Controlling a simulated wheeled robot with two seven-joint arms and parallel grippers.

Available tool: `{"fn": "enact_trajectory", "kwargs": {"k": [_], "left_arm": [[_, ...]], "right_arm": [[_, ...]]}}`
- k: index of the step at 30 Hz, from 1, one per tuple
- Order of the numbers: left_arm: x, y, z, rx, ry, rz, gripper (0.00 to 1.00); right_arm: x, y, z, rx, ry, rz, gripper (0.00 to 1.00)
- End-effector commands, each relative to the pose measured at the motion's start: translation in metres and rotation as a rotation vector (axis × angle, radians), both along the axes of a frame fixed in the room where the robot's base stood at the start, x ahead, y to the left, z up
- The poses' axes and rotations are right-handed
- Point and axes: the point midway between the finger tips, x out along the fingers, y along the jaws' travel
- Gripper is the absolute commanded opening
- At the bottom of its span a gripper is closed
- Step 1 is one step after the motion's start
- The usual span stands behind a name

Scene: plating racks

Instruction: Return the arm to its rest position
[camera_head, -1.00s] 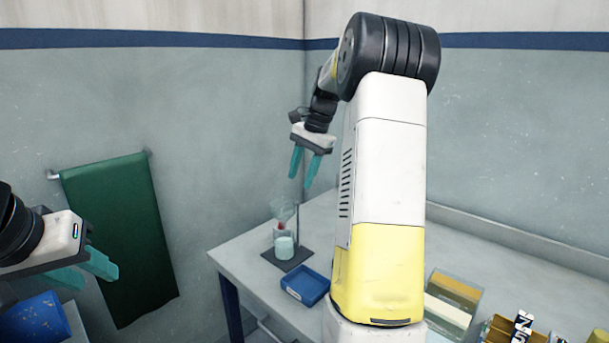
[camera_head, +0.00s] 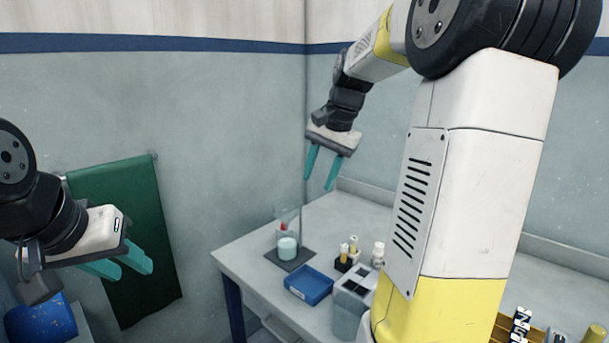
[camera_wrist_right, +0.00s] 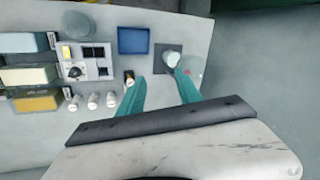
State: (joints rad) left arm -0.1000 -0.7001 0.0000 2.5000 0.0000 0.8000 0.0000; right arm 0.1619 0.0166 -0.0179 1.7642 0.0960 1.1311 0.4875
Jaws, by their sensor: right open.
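My right gripper (camera_head: 322,168) hangs in the air above the table in the head view, its two teal fingers apart with nothing between them. Its fingers also show in the right wrist view (camera_wrist_right: 160,85), spread and empty above the table. My right arm crosses the right half of the head view and hides part of the table. My left gripper (camera_head: 128,266) is at the lower left in the head view, in front of the green cloth. Its two teal fingers are apart and nothing shows between them.
The table (camera_head: 245,262) carries a stand with a beaker (camera_head: 287,248), a blue tray (camera_head: 308,285), a grey box unit (camera_head: 352,300) and small bottles (camera_head: 378,254). A green cloth (camera_head: 130,215) hangs on the wall. A blue bin (camera_head: 40,322) is at lower left.

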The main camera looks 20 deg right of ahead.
Motion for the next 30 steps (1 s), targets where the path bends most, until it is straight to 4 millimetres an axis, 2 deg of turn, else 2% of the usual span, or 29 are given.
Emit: {"fn": "enact_trajectory", "kwargs": {"k": [5, 8, 11, 14, 18, 21, 25, 30], "left_arm": [[0.000, 0.000, 0.000, 0.000, 0.000, 0.000, 0.36], [0.000, 0.000, 0.000, 0.000, 0.000, 0.000, 0.36], [0.000, 0.000, 0.000, 0.000, 0.000, 0.000, 0.36], [0.000, 0.000, 0.000, 0.000, 0.000, 0.000, 0.36], [0.000, 0.000, 0.000, 0.000, 0.000, 0.000, 0.36], [0.000, 0.000, 0.000, 0.000, 0.000, 0.000, 0.36], [0.000, 0.000, 0.000, 0.000, 0.000, 0.000, 0.36], [0.000, 0.000, 0.000, 0.000, 0.000, 0.000, 0.36]], "right_arm": [[-0.001, 0.001, 0.001, -0.001, -0.002, 0.004, 0.41], [-0.013, 0.009, 0.005, -0.015, -0.026, 0.041, 0.41], [-0.040, 0.025, 0.010, -0.046, -0.080, 0.126, 0.41], [-0.078, 0.044, 0.012, -0.098, -0.160, 0.251, 0.41], [-0.131, 0.067, 0.002, -0.176, -0.275, 0.429, 0.41], [-0.161, 0.079, -0.010, -0.226, -0.343, 0.536, 0.41], [-0.186, 0.087, -0.024, -0.272, -0.403, 0.629, 0.41], [-0.197, 0.091, -0.032, -0.295, -0.431, 0.674, 0.41]]}}
